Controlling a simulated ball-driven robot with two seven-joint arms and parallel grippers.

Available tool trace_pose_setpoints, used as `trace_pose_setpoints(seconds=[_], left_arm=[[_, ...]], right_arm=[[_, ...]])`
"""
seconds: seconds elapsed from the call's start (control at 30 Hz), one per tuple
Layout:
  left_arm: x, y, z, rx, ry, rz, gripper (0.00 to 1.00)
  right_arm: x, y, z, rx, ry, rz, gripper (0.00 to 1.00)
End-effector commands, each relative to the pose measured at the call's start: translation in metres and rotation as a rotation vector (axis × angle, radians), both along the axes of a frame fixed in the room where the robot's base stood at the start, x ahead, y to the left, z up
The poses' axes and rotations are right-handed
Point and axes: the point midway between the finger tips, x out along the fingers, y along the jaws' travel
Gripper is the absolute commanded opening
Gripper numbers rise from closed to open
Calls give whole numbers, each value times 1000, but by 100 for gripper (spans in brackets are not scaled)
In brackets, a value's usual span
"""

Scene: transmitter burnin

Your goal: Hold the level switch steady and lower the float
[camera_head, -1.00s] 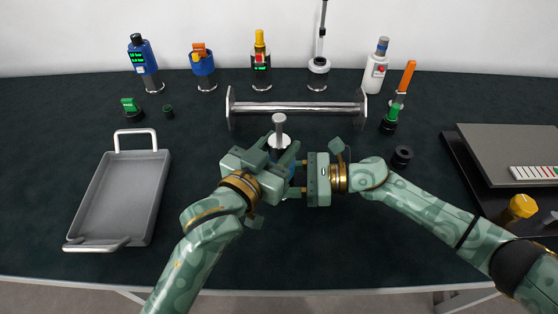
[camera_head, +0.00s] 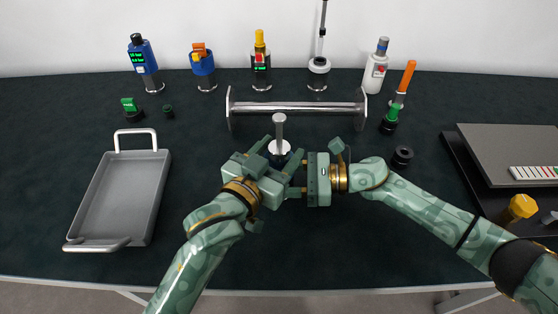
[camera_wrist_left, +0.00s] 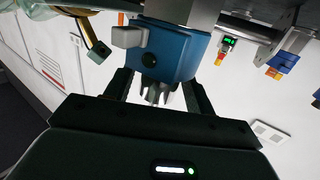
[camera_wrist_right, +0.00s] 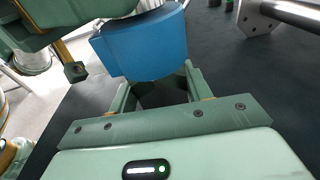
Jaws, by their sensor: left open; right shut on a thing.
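The device I take for the level switch stands between my grippers, with a metal stem (camera_head: 279,130) and white collar pointing up. Its blue housing (camera_wrist_left: 170,52) shows in the left wrist view with a grey block and a dark hole on its face. The blue housing also fills the upper middle of the right wrist view (camera_wrist_right: 140,42). My right gripper (camera_head: 297,191) is shut on the device from the right. My left gripper (camera_head: 284,156) is open at its left side, fingers close to the housing. A small grey pronged part (camera_wrist_left: 157,95) shows between the left fingers. I cannot make out the float.
A grey tray (camera_head: 120,198) is at left, a dark slab (camera_head: 510,150) at right. Several instruments stand along the back. A black ring (camera_head: 402,156) sits near my right wrist. The front table is clear.

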Motion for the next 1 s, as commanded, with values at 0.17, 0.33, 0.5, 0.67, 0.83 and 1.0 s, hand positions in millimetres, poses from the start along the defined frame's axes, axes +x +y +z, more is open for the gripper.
trace_pose_setpoints(seconds=[0.17,0.33,0.5,0.67,0.83,1.0], left_arm=[[-1,1,0,-1,0,0,55],[-13,7,1,-1,0,0,55],[-28,16,2,0,1,0,55],[-39,22,3,-1,0,0,55],[-44,25,4,-1,0,0,55],[-43,25,4,-1,0,0,55]], right_arm=[[0,0,0,-1,0,-1,25],[0,0,0,-1,0,-1,25],[0,0,0,-1,0,-1,25],[0,0,0,-1,0,-1,25],[0,0,0,-1,0,-1,25],[0,0,0,-1,0,-1,25]])
